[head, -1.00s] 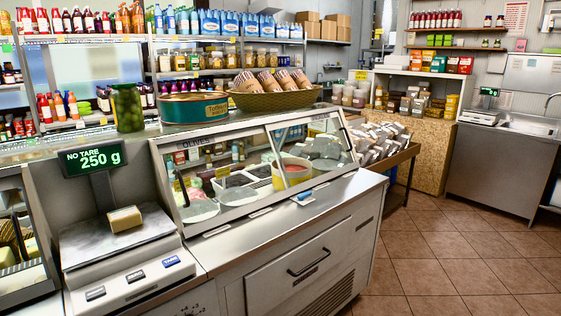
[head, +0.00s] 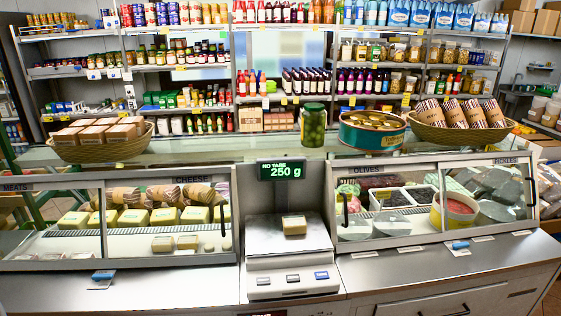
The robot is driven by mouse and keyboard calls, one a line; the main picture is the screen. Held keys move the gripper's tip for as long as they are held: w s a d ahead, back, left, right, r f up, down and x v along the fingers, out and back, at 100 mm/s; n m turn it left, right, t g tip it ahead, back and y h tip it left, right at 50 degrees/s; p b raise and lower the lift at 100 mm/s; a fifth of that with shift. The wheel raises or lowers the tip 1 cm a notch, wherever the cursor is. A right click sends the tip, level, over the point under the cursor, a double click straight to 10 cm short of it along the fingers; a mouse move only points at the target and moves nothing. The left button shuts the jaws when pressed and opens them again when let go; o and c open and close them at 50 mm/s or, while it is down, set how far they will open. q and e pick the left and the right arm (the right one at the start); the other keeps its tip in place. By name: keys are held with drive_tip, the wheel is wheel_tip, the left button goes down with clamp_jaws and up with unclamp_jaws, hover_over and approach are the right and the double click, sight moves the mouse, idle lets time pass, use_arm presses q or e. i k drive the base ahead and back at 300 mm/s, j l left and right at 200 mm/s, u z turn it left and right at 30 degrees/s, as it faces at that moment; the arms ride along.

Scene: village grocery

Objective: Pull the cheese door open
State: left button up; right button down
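The cheese door (head: 170,243) is the right-hand glass pane of the left display case, under the label CHEESE. It appears to be closed. A dark upright handle (head: 222,220) shows near its right edge. Behind the glass are several yellow cheese blocks (head: 133,217) and wrapped rolls. The pane labelled MEATS (head: 30,253) is to its left. Neither of my grippers is in view.
A scale (head: 288,250) with a cheese piece (head: 294,225) on it stands right of the cheese case. The olives and pickles case (head: 410,241) is further right. A steel counter (head: 170,289) runs along the front, with a blue-handled tool (head: 103,275) on it. Baskets and jars stand on top.

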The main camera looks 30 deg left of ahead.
sight(216, 177)
drive_tip(key=j+u, duration=0.2)
drive_tip(key=u, duration=1.65)
